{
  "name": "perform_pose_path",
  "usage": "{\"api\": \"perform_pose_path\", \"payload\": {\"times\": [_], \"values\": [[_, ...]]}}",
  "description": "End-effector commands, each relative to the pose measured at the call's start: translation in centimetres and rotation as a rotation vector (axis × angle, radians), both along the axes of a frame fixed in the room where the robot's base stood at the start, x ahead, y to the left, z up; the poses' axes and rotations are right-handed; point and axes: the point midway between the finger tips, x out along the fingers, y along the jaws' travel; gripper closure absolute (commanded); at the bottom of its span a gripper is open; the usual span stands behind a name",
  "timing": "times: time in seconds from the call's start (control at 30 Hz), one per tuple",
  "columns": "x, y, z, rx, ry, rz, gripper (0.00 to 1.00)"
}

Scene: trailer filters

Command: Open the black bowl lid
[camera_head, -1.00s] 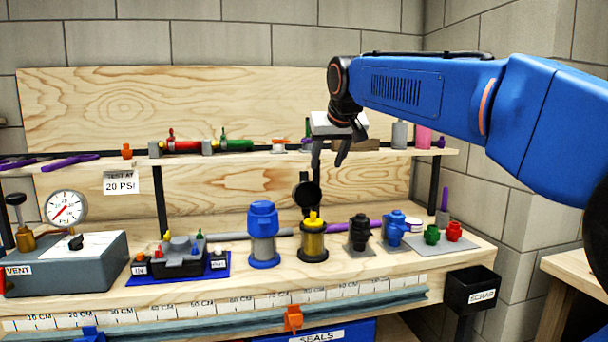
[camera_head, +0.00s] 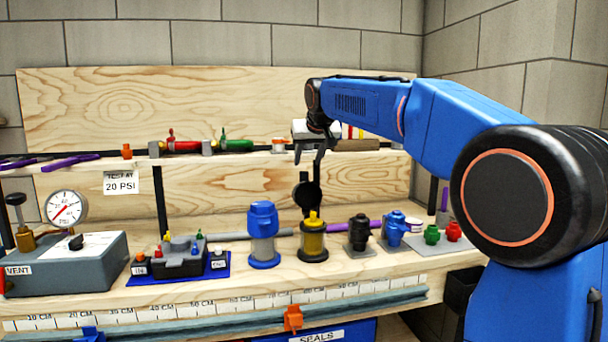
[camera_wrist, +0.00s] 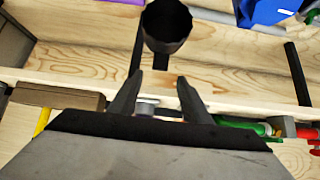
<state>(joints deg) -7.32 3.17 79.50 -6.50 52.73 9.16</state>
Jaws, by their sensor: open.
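The black bowl lid (camera_head: 306,195) is a dark round cup. It stands raised above the yellow-topped filter (camera_head: 313,240) on the bench. It also shows in the wrist view (camera_wrist: 166,28), with its hollow side towards the camera. My gripper (camera_head: 308,163) is just above the lid in the head view, fingers pointing down, open and empty. In the wrist view the two fingers (camera_wrist: 160,80) are apart and a gap shows between them and the lid. Whether a fingertip touches the lid's upper piece is unclear in the head view.
A shelf (camera_head: 220,158) with red and green parts runs behind my gripper. A blue-topped filter (camera_head: 263,235) stands left of the yellow one, a black fitting (camera_head: 360,233) right of it. A purple rod (camera_head: 350,226) lies behind. A gauge box (camera_head: 65,262) is far left.

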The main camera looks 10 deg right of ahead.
Motion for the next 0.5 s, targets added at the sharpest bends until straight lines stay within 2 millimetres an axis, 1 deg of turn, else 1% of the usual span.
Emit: {"api": "perform_pose_path", "payload": {"times": [0.03,0.2,0.4,0.5], "values": [[0.7,0.0,-0.8,0.0,0.003,0.0,0.56],[2.8,0.0,-2.9,0.0,0.003,0.0,0.56],[4.9,0.0,-5.0,0.0,0.002,0.0,0.56],[5.5,0.0,-5.6,0.0,0.001,0.0,0.56]]}}
